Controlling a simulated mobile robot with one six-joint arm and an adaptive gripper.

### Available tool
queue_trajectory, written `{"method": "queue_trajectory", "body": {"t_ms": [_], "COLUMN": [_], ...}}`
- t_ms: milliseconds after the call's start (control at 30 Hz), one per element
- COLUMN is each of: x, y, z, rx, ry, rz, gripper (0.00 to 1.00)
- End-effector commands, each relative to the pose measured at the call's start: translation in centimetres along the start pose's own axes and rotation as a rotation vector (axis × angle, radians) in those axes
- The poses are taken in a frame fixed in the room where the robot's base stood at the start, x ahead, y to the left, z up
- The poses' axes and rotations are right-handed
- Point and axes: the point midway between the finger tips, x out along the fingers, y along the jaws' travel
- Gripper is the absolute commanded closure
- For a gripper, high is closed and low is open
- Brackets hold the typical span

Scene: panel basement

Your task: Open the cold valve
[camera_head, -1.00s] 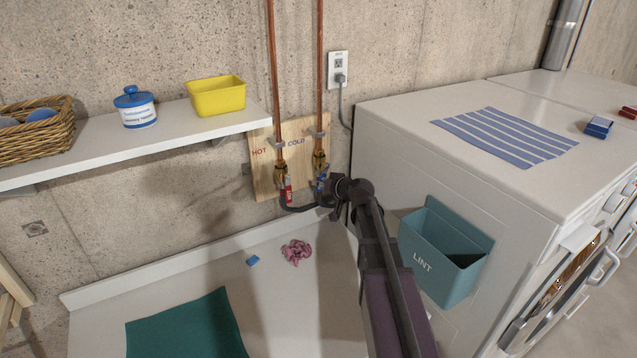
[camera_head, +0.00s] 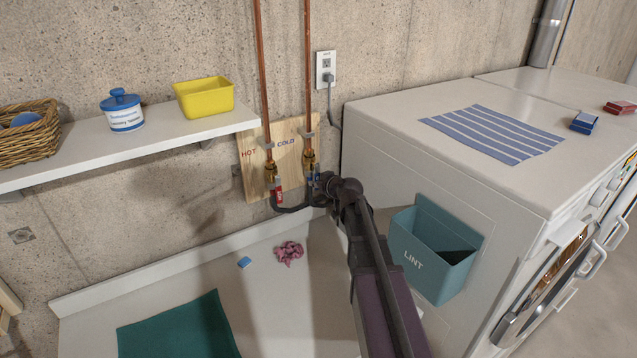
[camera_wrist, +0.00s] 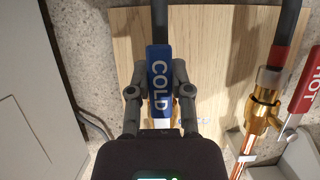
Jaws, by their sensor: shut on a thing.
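The cold valve's blue lever (camera_wrist: 160,80), lettered COLD, stands between my gripper's fingers (camera_wrist: 153,80) in the wrist view. They are shut on it from both sides. In that picture the lever runs nearly upright, roughly in line with the dark hose above it. My gripper body hides most of the valve behind. In the head view the cold valve's brass body (camera_head: 309,160) sits on the right copper pipe, and my gripper (camera_head: 321,182) is at its lower end, partly hiding the lever. The hot valve's red lever (camera_head: 278,190) is to the left, apart from my gripper.
A wooden board (camera_head: 256,172) backs both valves. A white shelf (camera_head: 180,135) holds a basket, a tub and a yellow bin. A teal LINT bin (camera_head: 425,262) hangs on the white machine (camera_head: 385,135) to the right. A pink cloth (camera_head: 289,252) lies on the counter below.

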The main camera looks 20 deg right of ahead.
Motion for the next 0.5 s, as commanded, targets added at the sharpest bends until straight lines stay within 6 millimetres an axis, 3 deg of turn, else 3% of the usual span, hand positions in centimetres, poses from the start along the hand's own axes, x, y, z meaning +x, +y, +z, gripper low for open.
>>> {"method": "queue_trajectory", "body": {"t_ms": [67, 100, 200, 233, 500], "x": [0.24, 0.24, 0.22, 0.21, 0.1], "y": [0.25, 0.24, 0.21, 0.19, 0.04], "z": [-0.23, -0.23, -0.2, -0.19, -0.09], "rx": [0.001, 0.001, 0.001, 0.001, 0.0], "ry": [0.005, 0.005, 0.004, 0.004, 0.002], "rz": [0.006, 0.006, 0.005, 0.004, 0.002], "gripper": [1.0, 0.71, 0.41, 0.37, 0.37]}}
